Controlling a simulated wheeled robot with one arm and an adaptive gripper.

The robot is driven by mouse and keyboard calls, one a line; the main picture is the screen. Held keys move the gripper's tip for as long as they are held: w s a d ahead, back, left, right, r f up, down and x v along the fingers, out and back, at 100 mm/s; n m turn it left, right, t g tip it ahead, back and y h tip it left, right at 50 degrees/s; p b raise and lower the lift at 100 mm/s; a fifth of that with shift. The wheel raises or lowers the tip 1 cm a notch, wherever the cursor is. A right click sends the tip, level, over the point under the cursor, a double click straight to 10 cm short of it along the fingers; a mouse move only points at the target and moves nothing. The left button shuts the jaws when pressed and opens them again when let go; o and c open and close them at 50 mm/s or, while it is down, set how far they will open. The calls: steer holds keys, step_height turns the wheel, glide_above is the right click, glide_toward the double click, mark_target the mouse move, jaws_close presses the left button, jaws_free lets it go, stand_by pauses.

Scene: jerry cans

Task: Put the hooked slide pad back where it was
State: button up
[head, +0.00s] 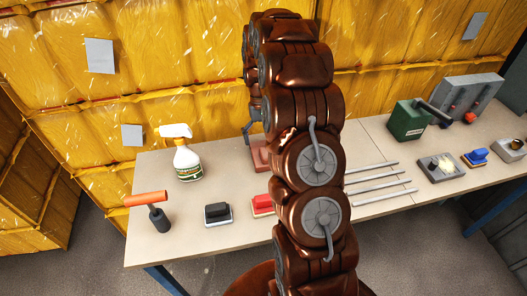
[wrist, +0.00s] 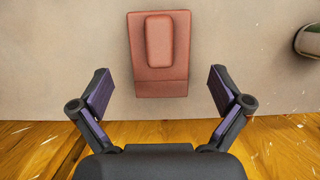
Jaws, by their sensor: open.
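A brick-red pad with a raised rounded block on a flat base (wrist: 158,88) lies flat on the table in the wrist view; I take it for the hooked slide pad, though no hook is clear. In the head view the same pad (head: 259,156) shows only in part, since my arm hides its right side. My gripper (wrist: 159,73) is open and empty, its two purple-lined fingers spread wide on either side of the pad's near end, apart from it. In the head view my gripper (head: 250,126) is at the pad's back edge, mostly hidden.
A spray bottle (head: 187,160) stands left of the pad. An orange-handled tool (head: 155,212), a black pad (head: 217,213) and a red pad (head: 262,204) are at the front. Metal rods (head: 378,179), a green box (head: 407,121) and a blue pad (head: 476,156) are to the right. Yellow wrapped stacks (head: 190,60) rise behind.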

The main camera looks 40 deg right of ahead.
steer(key=a+b+v, duration=0.1)
steer(key=b+v, duration=0.1)
steer(key=v, duration=0.5)
steer(key=s+a+r+n, duration=0.2)
steer(key=s+a+r, duration=0.3)
steer(key=s+a, duration=0.25)
steer(key=s+a+n, duration=0.1)
steer(key=s+a, duration=0.3)
steer(key=s, duration=0.4)
steer(key=s+a, duration=0.5)
steer(key=s, duration=0.4)
steer(key=s+a+n+t+h, duration=0.1)
steer(key=s+a, duration=0.3)
steer(key=s, duration=0.4)
steer(key=shift+s+a+n, duration=0.2)
steer(key=shift+a+n, duration=0.1)
steer(key=shift+r, duration=0.15)
